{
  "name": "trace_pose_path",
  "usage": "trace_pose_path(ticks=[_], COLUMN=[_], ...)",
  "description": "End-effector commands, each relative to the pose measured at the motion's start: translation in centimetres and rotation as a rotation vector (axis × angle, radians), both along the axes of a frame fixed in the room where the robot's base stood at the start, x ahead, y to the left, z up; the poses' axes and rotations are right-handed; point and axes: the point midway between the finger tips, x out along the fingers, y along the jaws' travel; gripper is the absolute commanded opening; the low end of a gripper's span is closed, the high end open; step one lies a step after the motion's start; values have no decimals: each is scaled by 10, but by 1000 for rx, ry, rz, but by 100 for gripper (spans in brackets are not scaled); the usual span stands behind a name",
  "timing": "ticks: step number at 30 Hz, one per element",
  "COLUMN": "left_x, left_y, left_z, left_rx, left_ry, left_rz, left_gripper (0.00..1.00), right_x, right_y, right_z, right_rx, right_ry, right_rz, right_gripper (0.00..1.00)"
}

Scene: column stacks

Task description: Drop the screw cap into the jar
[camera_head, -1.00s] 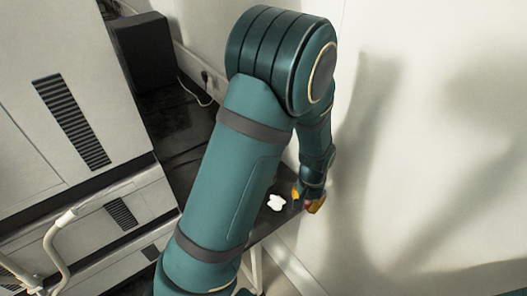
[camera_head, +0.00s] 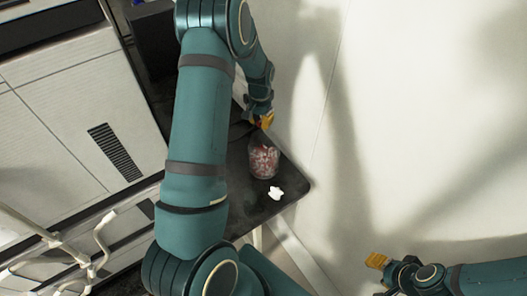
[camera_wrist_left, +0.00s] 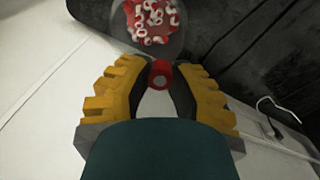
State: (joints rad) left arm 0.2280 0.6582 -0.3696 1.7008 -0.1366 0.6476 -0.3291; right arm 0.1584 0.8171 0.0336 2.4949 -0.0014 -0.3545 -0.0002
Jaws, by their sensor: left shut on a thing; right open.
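The clear jar (camera_head: 264,160) stands on the dark table and holds several red and white ring-like pieces. In the left wrist view the jar (camera_wrist_left: 150,20) is at the top, just beyond my fingertips. My left gripper (camera_head: 262,121) is at the jar's far side in the head view. In the left wrist view my left gripper (camera_wrist_left: 160,76) is shut on a red screw cap (camera_wrist_left: 160,72), which shows a pale round centre. The cap appears apart from the jar. My right gripper (camera_head: 377,261) is open, at the lower right, away from the table.
A small white object (camera_head: 276,193) lies on the dark table (camera_head: 293,187) near the jar. A pale wall stands to the right. Grey cabinets (camera_head: 75,125) are at the left, with white tubing (camera_head: 50,240) in front. A black box (camera_head: 152,40) is at the back.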

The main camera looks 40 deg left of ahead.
Motion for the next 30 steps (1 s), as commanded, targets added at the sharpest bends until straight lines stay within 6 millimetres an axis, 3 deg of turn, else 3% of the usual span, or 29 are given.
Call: trace_pose_path(ticks=[10,16,27,28,30], left_x=[0,0,0,0,0], left_y=[-1,-1,-1,-1,-1], left_z=[-31,-54,-58,-58,-58], left_rx=[0,0,0,0,0], left_ry=[2,1,-1,-1,-1], left_rz=[-1,-1,-1,-1,-1], left_gripper=[12,12,12,33,54], right_x=[0,-1,-1,-1,-1], right_y=[0,0,0,0,0], right_z=[-4,-19,-20,-20,-20], right_rx=[0,-1,-1,-1,-1], right_ry=[0,0,-1,-1,-1], right_rz=[0,-2,-4,-4,-4], right_gripper=[47,47,47,47,47])
